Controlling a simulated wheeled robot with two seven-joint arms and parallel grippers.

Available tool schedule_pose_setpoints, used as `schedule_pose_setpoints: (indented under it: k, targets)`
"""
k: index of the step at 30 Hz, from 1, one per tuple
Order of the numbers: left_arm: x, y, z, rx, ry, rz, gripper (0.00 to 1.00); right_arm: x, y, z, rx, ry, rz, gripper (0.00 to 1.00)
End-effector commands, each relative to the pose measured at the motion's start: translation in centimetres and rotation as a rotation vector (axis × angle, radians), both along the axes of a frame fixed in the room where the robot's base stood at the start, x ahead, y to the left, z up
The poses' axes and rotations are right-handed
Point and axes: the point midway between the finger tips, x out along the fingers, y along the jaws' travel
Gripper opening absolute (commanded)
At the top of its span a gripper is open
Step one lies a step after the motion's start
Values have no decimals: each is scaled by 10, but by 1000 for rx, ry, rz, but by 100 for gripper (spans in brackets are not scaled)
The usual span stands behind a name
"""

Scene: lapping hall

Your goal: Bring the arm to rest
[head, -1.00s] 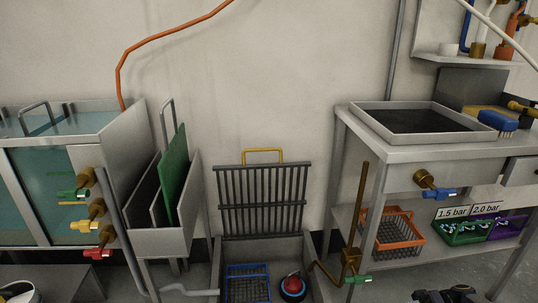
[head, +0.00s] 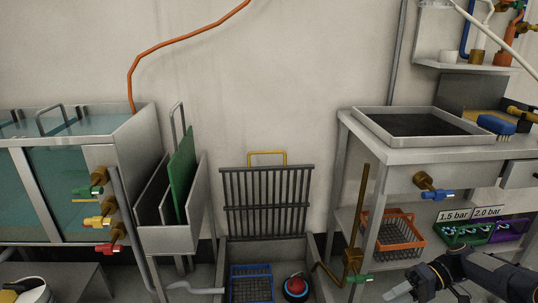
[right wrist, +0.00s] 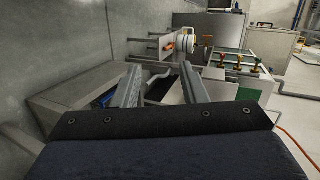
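My right arm (head: 485,272) comes in at the lower right of the head view, in front of the steel bench. Its gripper (head: 402,290) points left, low over the floor, near the bottom edge of the picture. In the right wrist view the two grey fingers of the right gripper (right wrist: 160,72) stand wide apart, with nothing held between them. My left arm and gripper are not in view.
The steel bench (head: 420,155) stands right, with an orange basket (head: 397,232) on its lower shelf. A floor basin with a blue basket (head: 250,284) and red-topped object (head: 296,285) lies centre. A tank with valves (head: 75,195) stands left.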

Motion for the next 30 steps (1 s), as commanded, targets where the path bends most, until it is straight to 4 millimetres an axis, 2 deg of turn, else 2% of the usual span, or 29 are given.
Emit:
schedule_pose_setpoints:
  k: [1,5,7,12,15,21,30]
  targets:
    - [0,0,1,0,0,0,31,-4,9,18,-63,-2,9,39]
    - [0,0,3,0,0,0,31,-26,33,58,-261,-2,-1,39]
    - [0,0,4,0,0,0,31,-43,45,79,-374,-15,-27,39]
    - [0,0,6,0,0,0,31,-93,68,115,-602,-78,-140,39]
    - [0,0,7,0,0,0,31,-125,78,128,-698,-135,-231,39]
    - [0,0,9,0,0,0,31,-177,90,132,-783,-244,-405,39]
    - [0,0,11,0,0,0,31,-219,101,119,-777,-359,-579,39]
